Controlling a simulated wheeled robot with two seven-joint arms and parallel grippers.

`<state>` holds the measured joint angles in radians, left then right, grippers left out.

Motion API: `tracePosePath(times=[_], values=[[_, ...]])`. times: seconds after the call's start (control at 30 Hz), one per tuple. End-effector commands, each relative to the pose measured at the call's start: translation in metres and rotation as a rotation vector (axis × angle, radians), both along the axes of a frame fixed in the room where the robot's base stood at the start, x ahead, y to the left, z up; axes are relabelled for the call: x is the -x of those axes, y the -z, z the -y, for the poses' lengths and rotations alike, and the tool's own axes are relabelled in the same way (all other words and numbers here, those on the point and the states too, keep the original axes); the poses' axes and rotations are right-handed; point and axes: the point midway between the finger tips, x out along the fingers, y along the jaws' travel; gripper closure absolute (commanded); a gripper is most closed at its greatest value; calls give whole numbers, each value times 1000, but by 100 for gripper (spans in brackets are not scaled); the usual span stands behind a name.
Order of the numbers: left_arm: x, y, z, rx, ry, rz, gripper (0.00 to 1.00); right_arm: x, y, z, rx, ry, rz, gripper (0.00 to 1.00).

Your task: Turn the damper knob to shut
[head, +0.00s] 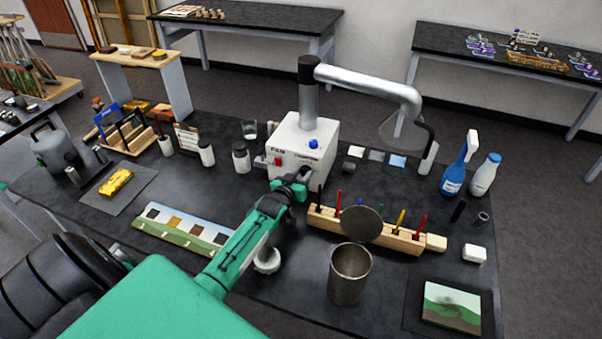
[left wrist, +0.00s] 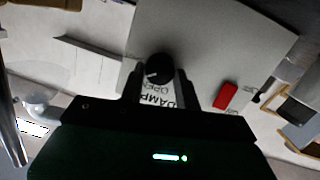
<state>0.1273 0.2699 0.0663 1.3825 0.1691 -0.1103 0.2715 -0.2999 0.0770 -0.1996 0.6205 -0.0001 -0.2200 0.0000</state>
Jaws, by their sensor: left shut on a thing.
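The white fume extractor box (head: 311,143) stands at the back middle of the black bench, with a silver arm pipe above it. In the left wrist view the black damper knob (left wrist: 159,67) is on the box's pale face, with a white pointer mark and printed letters beside it, including "OPEN" and part of "DAMPER". My left gripper (head: 298,186) reaches the lower front of the box; its two fingers (left wrist: 158,80) are shut on the knob, one on each side. The gripper hides the knob in the head view. My right gripper is not in view.
A red switch (left wrist: 225,95) is on the same face, near the fingers. A wooden rack (head: 380,232) with coloured tools and a round disc stands right of my left arm, with a metal cup (head: 349,274) in front. Jars (head: 241,158) stand left of the box.

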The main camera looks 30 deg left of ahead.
Motion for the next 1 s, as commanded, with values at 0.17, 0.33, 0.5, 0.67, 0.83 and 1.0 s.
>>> tracePosePath(times=[0.17,0.33,0.5,0.67,0.83,1.0], values=[[0,0,2,-162,0,-41,90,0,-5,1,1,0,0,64],[0,0,3,-311,0,-77,90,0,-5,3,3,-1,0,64],[0,0,3,-441,1,-108,90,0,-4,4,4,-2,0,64],[0,1,4,-534,0,-131,90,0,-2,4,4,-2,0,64],[-1,0,5,-602,1,-146,90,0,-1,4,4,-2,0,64],[-1,0,5,-637,2,-154,90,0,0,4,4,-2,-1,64]])
